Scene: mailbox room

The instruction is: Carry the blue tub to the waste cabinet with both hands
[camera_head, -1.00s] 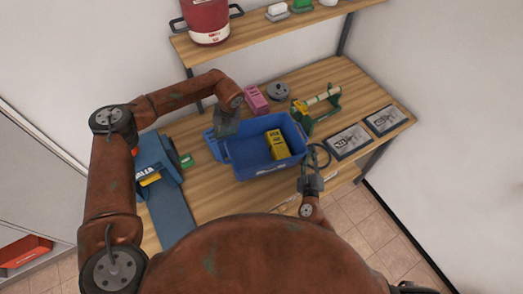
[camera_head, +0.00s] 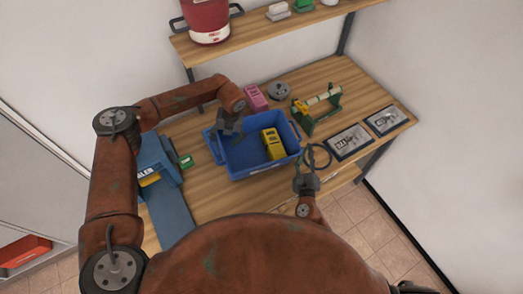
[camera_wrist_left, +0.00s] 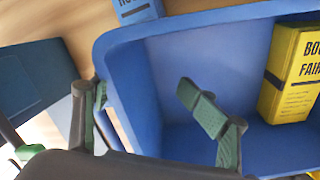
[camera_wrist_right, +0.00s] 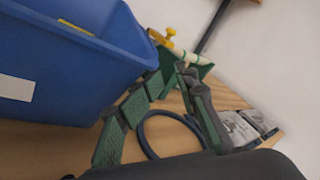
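The blue tub (camera_head: 262,172) sits on the wooden table with a yellow box (camera_head: 273,143) standing inside it. My left gripper (camera_head: 230,127) is at the tub's left end. In the left wrist view, one finger is outside the tub wall (camera_wrist_left: 120,75) and the other is inside, with a gap between each and the wall. My right gripper (camera_head: 306,175) is just off the tub's right side, open and empty. In the right wrist view, its fingers (camera_wrist_right: 170,85) are apart beside the tub (camera_wrist_right: 75,65). The waste cabinet is not identifiable.
A dark loop (camera_head: 327,159) lies by my right gripper. A green roll holder (camera_head: 310,123), two framed pictures (camera_head: 348,142), a pink box (camera_head: 255,98) and a blue machine (camera_head: 153,165) are on the table. A shelf (camera_head: 260,32) with a red cooler (camera_head: 208,20) is above.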

